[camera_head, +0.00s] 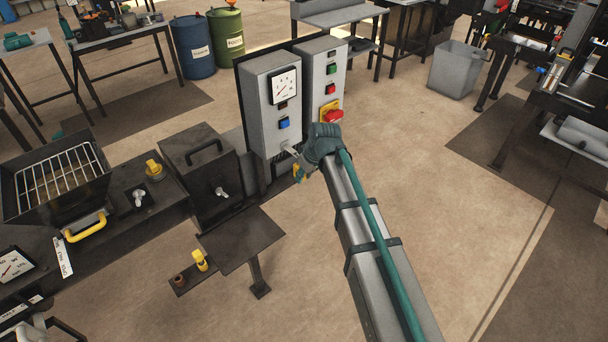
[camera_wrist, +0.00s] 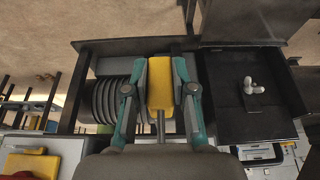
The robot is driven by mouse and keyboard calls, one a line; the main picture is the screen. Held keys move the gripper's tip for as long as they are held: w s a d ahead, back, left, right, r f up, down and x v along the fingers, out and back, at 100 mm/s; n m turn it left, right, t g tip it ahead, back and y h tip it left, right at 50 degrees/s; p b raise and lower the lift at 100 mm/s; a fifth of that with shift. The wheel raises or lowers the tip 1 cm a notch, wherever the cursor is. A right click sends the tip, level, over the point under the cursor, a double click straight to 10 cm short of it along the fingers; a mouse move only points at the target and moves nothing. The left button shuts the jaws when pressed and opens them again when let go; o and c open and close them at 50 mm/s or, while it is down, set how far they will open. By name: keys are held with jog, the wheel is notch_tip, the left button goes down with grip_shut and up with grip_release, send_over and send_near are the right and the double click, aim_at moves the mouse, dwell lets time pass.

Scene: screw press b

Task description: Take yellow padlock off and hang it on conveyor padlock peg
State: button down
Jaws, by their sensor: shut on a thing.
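A yellow padlock (camera_wrist: 160,88) is between the two teal fingers of my gripper (camera_wrist: 163,66) in the wrist view, which are shut on it. A thin grey bar shows just below the padlock. In the head view my gripper (camera_head: 299,174) is low in front of the grey control cabinet (camera_head: 262,122), and only a small yellow patch of the padlock shows there. I cannot tell whether the padlock touches anything else. I cannot pick out the conveyor padlock peg with certainty.
A red knob on a yellow plate (camera_head: 332,115) is on the cabinet's right half, close behind my arm. A small low shelf (camera_head: 187,283) holds a yellow piece (camera_head: 200,260) and a brown cylinder (camera_head: 180,281). A dark box with a handle (camera_head: 205,150) stands left.

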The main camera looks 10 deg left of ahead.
jog(key=c, duration=0.9)
grip_release()
jog(key=shift+o, duration=0.2)
jog(key=v, duration=1.2)
